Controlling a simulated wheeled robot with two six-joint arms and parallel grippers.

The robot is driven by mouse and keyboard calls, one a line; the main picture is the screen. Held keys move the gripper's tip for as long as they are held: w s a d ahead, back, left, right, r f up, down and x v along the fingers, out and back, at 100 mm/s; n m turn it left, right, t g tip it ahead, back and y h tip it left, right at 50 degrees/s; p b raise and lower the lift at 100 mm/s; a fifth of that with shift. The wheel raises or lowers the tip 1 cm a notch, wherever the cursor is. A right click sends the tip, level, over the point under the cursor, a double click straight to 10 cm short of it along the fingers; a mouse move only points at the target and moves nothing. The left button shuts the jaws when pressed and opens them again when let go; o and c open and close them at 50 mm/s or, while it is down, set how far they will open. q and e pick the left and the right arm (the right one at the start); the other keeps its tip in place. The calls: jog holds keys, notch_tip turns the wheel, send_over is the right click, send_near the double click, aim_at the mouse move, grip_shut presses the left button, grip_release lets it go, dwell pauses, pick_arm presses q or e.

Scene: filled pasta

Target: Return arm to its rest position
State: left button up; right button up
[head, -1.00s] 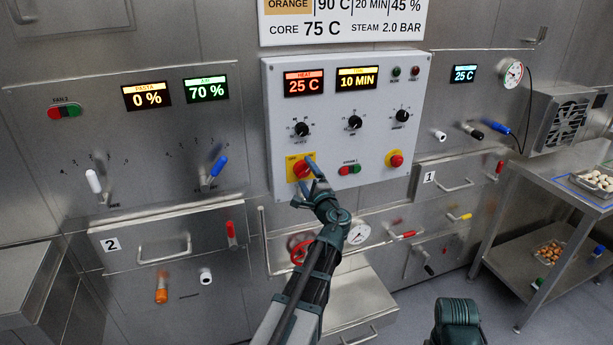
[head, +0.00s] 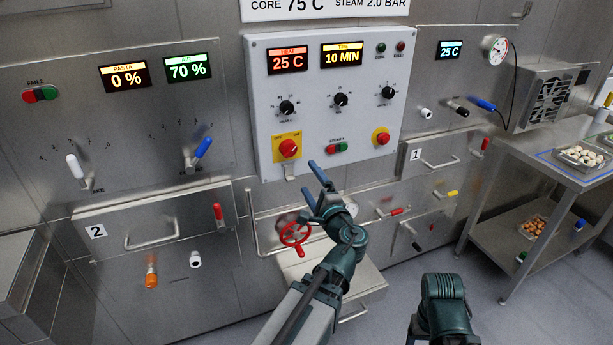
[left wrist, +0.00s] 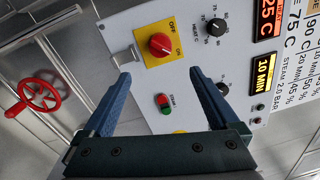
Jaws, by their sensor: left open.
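My left gripper (head: 318,192) is open and empty in the head view, below the lower edge of the grey control panel (head: 358,100) and apart from it. In the left wrist view its two blue fingers (left wrist: 160,90) are spread, with the panel face behind them. The red rotary switch (head: 289,149) on its yellow plate sits up and left of the gripper; it also shows in the left wrist view (left wrist: 160,45).
A red handwheel (head: 294,234) is close to the left gripper's lower left. Drawer 2 (head: 150,228) and drawer 1 (head: 440,155) have protruding handles. A steel table (head: 560,165) with trays stands at the right. Floor (head: 420,270) is open in front.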

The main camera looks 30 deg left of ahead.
aim_at(292, 151)
dwell(0.4)
pick_arm(q)
jog(key=p+x, duration=0.1)
jog(key=x, duration=1.2)
jog(key=shift+w+a, duration=0.15)
jog(key=shift+a, duration=0.15)
jog(key=shift+w+a, duration=0.15)
jog(key=shift+w, duration=0.1)
jog(key=shift+s+n, duration=0.15)
jog(key=shift+n, duration=1.45)
jog(key=n+g, duration=0.1)
jog(key=n, duration=0.3)
jog(key=shift+r, duration=0.1)
jog(key=n+p, duration=0.1)
jog(key=n, duration=0.4)
jog(key=shift+n, duration=1.8)
